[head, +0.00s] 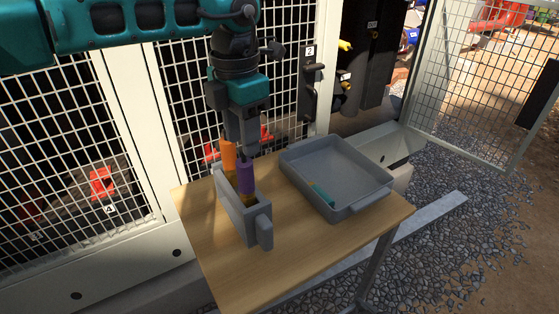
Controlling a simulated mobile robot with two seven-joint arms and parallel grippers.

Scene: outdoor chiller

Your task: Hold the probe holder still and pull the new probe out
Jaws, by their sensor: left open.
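The grey probe holder (239,220) stands on the wooden table. An orange probe (228,156) and a purple probe (246,176) stand upright in it. I cannot tell which one is the new probe. My left gripper (247,153) points down from above, its fingers open close to the top of the purple probe. Whether the fingers touch the probe is unclear. The lower parts of both probes are hidden in the holder. My right gripper is not in view.
A grey tray (368,193) with a small teal and yellow item (322,194) sits on the table (290,260) right of the holder. A white mesh fence (158,130) stands close behind. The table's front is clear.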

